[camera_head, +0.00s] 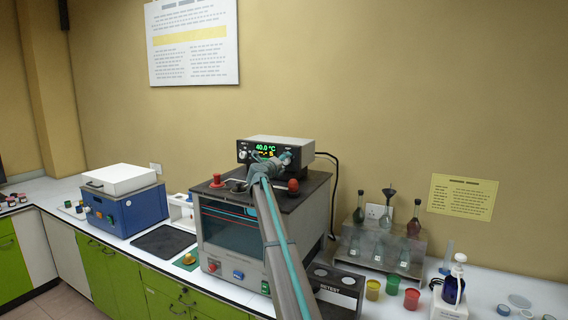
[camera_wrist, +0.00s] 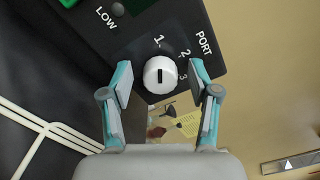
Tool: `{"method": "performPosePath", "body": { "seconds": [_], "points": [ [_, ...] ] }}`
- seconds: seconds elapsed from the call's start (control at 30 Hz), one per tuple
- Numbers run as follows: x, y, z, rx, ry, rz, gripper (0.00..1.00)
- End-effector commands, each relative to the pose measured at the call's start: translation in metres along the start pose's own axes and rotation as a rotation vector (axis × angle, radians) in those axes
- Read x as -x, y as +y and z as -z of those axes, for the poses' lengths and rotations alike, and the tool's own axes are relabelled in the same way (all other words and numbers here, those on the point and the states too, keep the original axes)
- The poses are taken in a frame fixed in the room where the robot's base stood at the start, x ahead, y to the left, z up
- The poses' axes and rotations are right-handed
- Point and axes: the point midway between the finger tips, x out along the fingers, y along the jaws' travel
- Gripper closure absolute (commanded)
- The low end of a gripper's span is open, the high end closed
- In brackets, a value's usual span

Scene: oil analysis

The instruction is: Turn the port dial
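The port dial (camera_wrist: 160,75) is a white round knob with a dark slot, on a black panel marked PORT with 1, 2 and 3. The slot runs upright in the wrist view, roughly in line with the 1. My gripper (camera_wrist: 161,82) is open, with one finger on each side of the dial and a visible gap on both sides. In the head view my gripper (camera_head: 286,158) is at the right front of the controller box (camera_head: 280,142), whose display reads 40.0 °C. The dial is hidden there by my gripper.
The controller stands on a grey oven-like bath (camera_head: 230,232) with red knobs (camera_head: 293,185) on top. A rack of flasks (camera_head: 381,246) and coloured cups (camera_head: 392,285) stand to the right. A blue device (camera_head: 125,213) is at the left.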

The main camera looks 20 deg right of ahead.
Motion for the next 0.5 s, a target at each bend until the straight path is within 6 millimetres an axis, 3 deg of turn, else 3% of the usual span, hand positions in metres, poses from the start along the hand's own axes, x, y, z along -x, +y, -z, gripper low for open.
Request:
{"method": "performPosePath", "body": {
  "seconds": [0.27, 0.5],
  "points": [
    [0.005, 0.0, 0.0, -0.001, 0.0, 0.0, 0.39],
    [0.034, 0.0, 0.001, -0.001, -0.002, 0.0, 0.39]
  ]
}}
